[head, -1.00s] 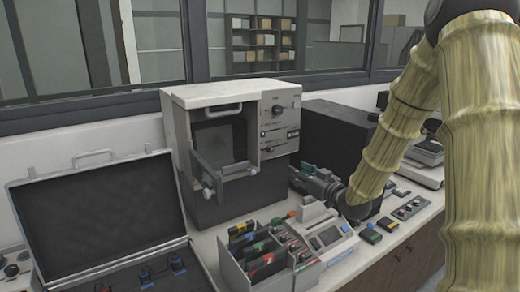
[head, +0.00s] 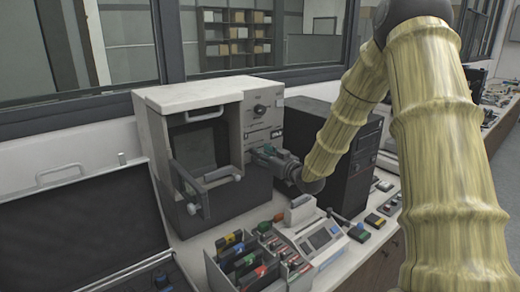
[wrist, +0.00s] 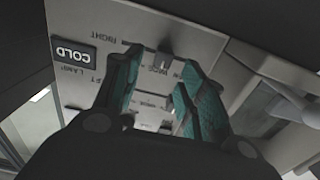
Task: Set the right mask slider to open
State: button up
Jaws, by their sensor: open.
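The mounting press (head: 190,97) stands on the bench with its control panel (head: 262,108) at the front right. My gripper (head: 259,154) is at the lower part of that panel; its fingertips are hard to make out in the head view. In the wrist view my gripper (wrist: 160,64) is open, its teal fingers pointing at the panel. A small grey slider knob (wrist: 165,62) shows between the fingertips, near the inverted "RIGHT" lettering; I take it for the right mask slider. I cannot tell whether the fingers touch it. Another knob (wrist: 168,127) shows lower, between the fingers.
A "COLD" label (wrist: 73,53) is left of the fingers in the wrist view. A dark cabinet (head: 325,135) stands close on the right. A keypad device (head: 318,238) and file box (head: 235,265) are below.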

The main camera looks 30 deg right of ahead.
jog(key=shift+w+a+p, duration=0.2)
jog(key=shift+w+p, duration=0.1)
jog(key=shift+w, duration=1.25)
grip_shut()
